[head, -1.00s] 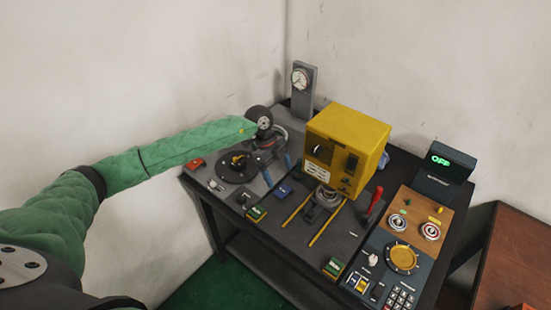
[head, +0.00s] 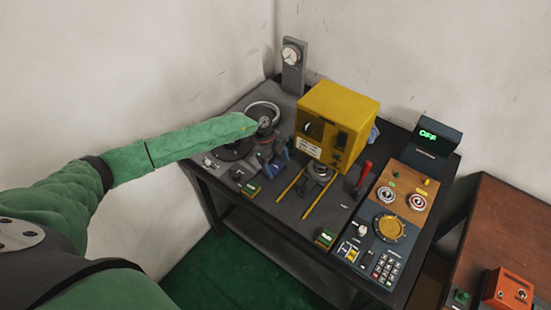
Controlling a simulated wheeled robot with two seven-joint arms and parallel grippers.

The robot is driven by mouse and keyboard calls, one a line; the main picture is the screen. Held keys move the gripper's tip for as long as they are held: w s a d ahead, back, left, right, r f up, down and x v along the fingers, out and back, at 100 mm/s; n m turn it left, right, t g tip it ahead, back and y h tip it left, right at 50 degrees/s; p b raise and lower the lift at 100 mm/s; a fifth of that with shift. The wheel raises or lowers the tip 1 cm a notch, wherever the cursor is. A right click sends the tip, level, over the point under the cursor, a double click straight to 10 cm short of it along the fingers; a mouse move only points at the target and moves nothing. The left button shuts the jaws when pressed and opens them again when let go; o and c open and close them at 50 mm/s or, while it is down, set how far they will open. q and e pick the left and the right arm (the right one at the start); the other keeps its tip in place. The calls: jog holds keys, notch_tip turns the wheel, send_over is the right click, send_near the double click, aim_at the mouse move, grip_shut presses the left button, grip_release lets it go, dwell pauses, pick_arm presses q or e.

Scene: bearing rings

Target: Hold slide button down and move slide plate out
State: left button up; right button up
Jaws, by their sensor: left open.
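The slide plate seems to be the grey block (head: 318,174) between two yellow rails (head: 291,186), partly under the yellow housing (head: 338,115). Small green-and-white buttons sit left of the rails (head: 252,188) and at the table's front (head: 326,237). I cannot tell which is the slide button. My left gripper (head: 276,163) comes in on the green sleeve, open, over the table left of the rails and behind the left button. It appears apart from the button and the plate. My right gripper is not in view.
A dial gauge (head: 292,61) stands at the back. A red-handled lever (head: 363,174) is right of the rails. A control panel (head: 386,235) and a display reading OFF (head: 433,138) fill the right side. A brown table (head: 515,235) stands further right.

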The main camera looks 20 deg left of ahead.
pick_arm(q)
jog(key=shift+w+f, duration=0.15)
jog(key=c, duration=1)
jog(key=shift+c, duration=0.2)
